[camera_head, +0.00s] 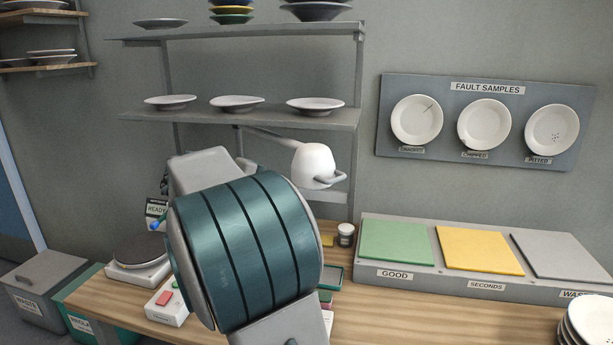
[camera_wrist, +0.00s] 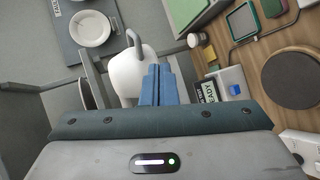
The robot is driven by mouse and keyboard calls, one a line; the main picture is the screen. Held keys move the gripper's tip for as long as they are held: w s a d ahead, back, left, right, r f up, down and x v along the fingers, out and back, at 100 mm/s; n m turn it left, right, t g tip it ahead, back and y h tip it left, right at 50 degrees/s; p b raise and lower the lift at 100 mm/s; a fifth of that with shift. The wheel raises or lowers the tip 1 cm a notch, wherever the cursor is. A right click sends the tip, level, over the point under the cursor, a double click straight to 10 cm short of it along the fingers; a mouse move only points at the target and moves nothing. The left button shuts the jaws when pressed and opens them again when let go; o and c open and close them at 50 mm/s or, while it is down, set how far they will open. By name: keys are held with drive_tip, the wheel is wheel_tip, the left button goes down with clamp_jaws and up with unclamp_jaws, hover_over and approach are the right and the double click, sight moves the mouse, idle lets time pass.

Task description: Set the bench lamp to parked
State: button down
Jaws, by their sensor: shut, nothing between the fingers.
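The bench lamp has a white rounded head (camera_head: 313,163) on a grey arm (camera_head: 272,136), in front of the rack at the middle of the head view. A grey loop handle (camera_head: 330,181) sticks out at the head's lower right. In the wrist view the lamp head (camera_wrist: 124,76) is left of my blue fingers, with its handle (camera_wrist: 134,46) above them. My gripper (camera_wrist: 158,70) is shut and empty; its fingers overlap the lamp head's edge in the picture. I cannot tell whether they touch it.
A steel rack (camera_head: 240,118) with plates stands behind the lamp. On the wooden bench (camera_head: 390,323) are a round turntable (camera_head: 141,250), a READY display (camera_head: 156,208), a small jar (camera_head: 346,234) and sorting pads (camera_head: 397,242). A fault samples board (camera_head: 487,95) hangs at right.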

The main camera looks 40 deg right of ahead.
wheel_tip(320, 180, up, 2)
drive_tip(key=w+h, duration=0.1)
drive_tip(key=w, duration=0.1)
drive_tip(key=p, duration=0.4)
approach(322, 182)
drive_tip(key=x, duration=0.5)
drive_tip(key=shift+d, duration=0.35)
drive_tip(key=shift+d+f, duration=0.3)
drive_tip(key=shift+d, duration=0.25)
drive_tip(key=shift+w, duration=0.15)
